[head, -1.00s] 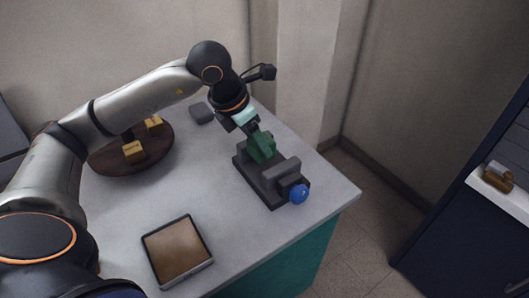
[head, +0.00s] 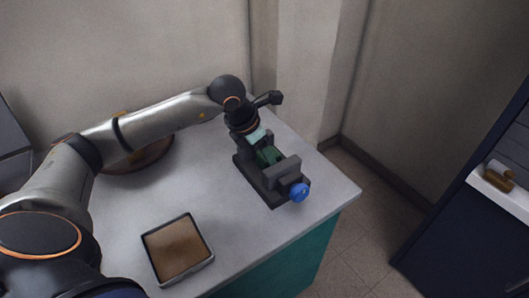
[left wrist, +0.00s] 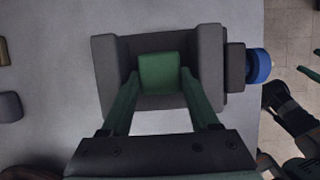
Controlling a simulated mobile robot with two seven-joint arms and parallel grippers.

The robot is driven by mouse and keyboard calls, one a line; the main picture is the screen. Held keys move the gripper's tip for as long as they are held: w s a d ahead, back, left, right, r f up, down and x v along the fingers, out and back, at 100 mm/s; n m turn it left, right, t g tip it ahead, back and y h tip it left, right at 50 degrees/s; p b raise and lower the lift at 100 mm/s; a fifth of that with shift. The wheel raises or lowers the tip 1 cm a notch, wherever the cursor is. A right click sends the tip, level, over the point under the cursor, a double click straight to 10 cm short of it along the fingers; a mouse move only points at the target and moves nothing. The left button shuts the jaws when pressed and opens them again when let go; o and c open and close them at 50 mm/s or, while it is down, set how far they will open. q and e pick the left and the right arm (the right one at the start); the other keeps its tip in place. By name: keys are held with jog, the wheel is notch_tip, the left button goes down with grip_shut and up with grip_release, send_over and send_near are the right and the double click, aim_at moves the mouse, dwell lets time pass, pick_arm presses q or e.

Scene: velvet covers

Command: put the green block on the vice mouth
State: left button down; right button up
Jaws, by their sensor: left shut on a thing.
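The dark grey vice (head: 254,185) with a blue handle end (head: 299,191) stands near the right edge of the table. The green block (head: 269,155) is at the vice mouth, between the two jaws. In the left wrist view the green block (left wrist: 159,72) shows between the left jaw (left wrist: 105,72) and the right jaw (left wrist: 211,62). My left gripper (left wrist: 160,84) is shut on the block from above. I cannot tell whether the block touches the vice bed. My right gripper is not in view.
A tray with a brown inside (head: 147,250) lies at the front of the table (head: 225,240). A round wooden board (head: 150,155) at the back left is partly hidden by my left arm. The table between tray and vice is clear. A dark cabinet (head: 450,245) stands right.

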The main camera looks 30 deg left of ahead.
pick_arm(q)
jog(key=shift+c, duration=2.1)
grip_release()
jog(key=p+v, duration=0.1)
jog(key=v, duration=1.1)
jog(key=shift+r, duration=0.15)
